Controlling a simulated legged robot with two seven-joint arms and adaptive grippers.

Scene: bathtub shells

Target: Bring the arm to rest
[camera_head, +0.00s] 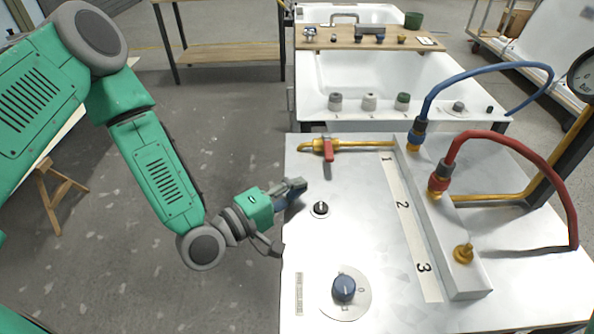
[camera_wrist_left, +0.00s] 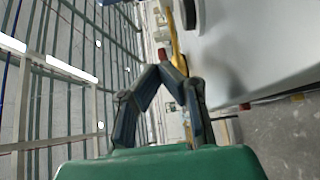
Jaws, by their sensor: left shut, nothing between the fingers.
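My left arm comes in from the left in the head view, green with grey joints. My left gripper (camera_head: 297,186) is at the left edge of the white test bench (camera_head: 370,240), near the small black knob (camera_head: 320,209). In the wrist view the two dark fingers of the left gripper (camera_wrist_left: 164,68) meet at their tips, with nothing between them. My right gripper is not in view.
The bench carries a yellow pipe with a red valve handle (camera_head: 328,150), a blue hose (camera_head: 480,70), a red hose (camera_head: 520,145) and a blue dial (camera_head: 344,288). A white bathtub shell (camera_head: 350,80) stands behind. Open floor (camera_head: 230,120) lies left of the bench.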

